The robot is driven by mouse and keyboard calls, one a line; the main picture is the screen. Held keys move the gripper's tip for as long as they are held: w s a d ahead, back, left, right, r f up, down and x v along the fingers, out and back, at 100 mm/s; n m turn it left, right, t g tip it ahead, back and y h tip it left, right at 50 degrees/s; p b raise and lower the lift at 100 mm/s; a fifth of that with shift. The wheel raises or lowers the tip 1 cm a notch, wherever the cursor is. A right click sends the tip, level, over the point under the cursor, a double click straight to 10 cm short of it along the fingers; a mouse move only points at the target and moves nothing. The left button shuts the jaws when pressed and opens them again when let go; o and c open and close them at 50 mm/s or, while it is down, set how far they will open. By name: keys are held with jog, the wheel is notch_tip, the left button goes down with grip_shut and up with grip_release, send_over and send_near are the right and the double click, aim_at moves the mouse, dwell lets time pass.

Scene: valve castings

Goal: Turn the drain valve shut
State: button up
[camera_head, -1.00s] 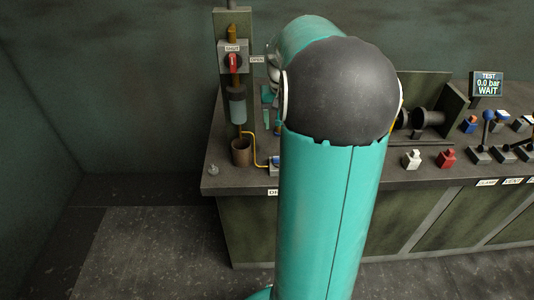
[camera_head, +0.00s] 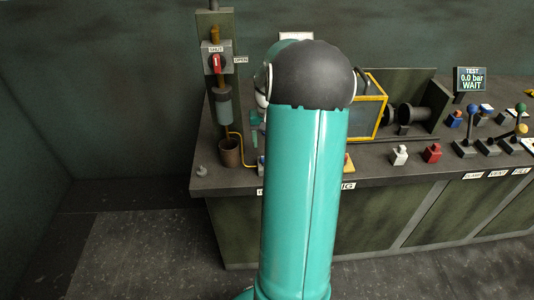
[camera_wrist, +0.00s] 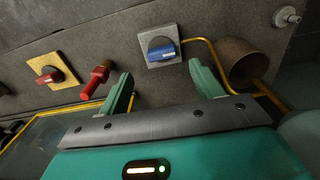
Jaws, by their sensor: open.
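The valve with a blue handle (camera_wrist: 163,50) on a square grey plate (camera_wrist: 148,36) is in the upper middle of the wrist view; I take it as the drain valve. Its handle lies roughly sideways in the picture, about in line with the yellow pipe (camera_wrist: 200,43) that runs to a brown cup (camera_wrist: 243,62). My gripper (camera_wrist: 163,82) is open and empty, its two green fingers apart and pointing toward the valve, one on each side of it in the picture. I cannot tell the remaining gap. In the head view my arm hides the valve and most of the gripper.
A red handle (camera_wrist: 97,78) stands close to the left finger, and a red knob on a yellow plate (camera_wrist: 50,76) lies farther left. In the head view, a red switch (camera_head: 215,63) is on the post above the cup (camera_head: 230,152). A yellow-framed box (camera_head: 368,108) stands right of my arm.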

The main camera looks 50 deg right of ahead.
notch_tip(320, 180, down, 6)
jog(key=shift+w+f, duration=0.1)
jog(key=shift+f, duration=0.05)
jog(key=c, duration=1)
